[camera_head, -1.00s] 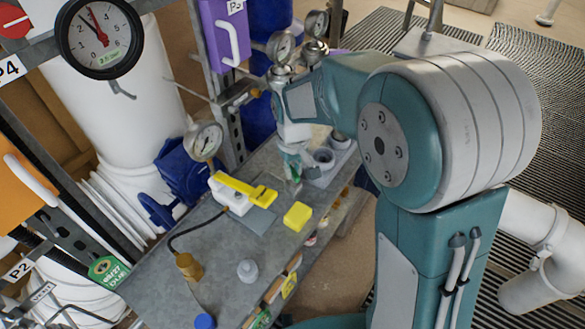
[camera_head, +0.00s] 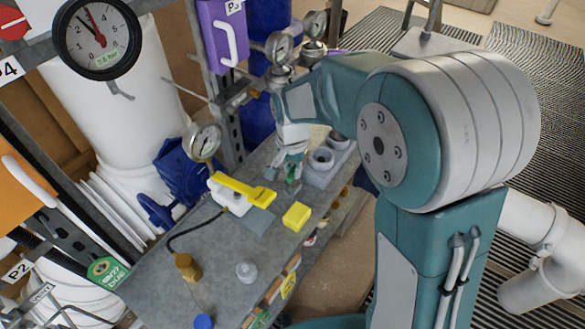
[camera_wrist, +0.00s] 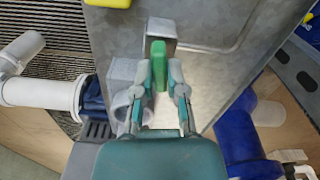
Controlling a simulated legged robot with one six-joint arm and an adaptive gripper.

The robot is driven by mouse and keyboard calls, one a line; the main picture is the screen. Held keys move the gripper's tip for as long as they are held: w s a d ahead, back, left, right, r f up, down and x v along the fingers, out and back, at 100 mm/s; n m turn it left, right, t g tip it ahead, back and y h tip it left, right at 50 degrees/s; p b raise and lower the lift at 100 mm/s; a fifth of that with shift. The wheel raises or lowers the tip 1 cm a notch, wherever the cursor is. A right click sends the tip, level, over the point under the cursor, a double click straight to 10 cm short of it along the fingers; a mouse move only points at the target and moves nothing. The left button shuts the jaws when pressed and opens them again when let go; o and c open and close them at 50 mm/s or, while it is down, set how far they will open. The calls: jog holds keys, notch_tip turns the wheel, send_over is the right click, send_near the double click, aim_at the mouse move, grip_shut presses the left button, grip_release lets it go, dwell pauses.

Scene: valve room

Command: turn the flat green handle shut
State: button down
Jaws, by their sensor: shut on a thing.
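The flat green handle (camera_wrist: 158,65) shows in the wrist view, standing between the two fingertips of my gripper (camera_wrist: 159,78). The fingers press on it from both sides, so my gripper is shut on it. In the head view my gripper (camera_head: 291,170) points down at the far part of the metal bench, and only a small bit of green (camera_head: 291,181) shows at its tips. What the handle is mounted on is mostly hidden by the gripper.
A holder with round cups (camera_head: 322,158) stands right beside my gripper. Gauges (camera_head: 279,47) and a purple box (camera_head: 222,35) are behind.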

jog(key=shift+s+f+m, duration=0.1)
jog(key=shift+s+m, duration=0.05)
jog(key=shift+m, duration=0.95)
jog(key=c, duration=0.7)
grip_release()
jog(key=shift+a, duration=0.2)
notch_tip(320, 180, up, 12)
jog(key=shift+a+f, duration=0.1)
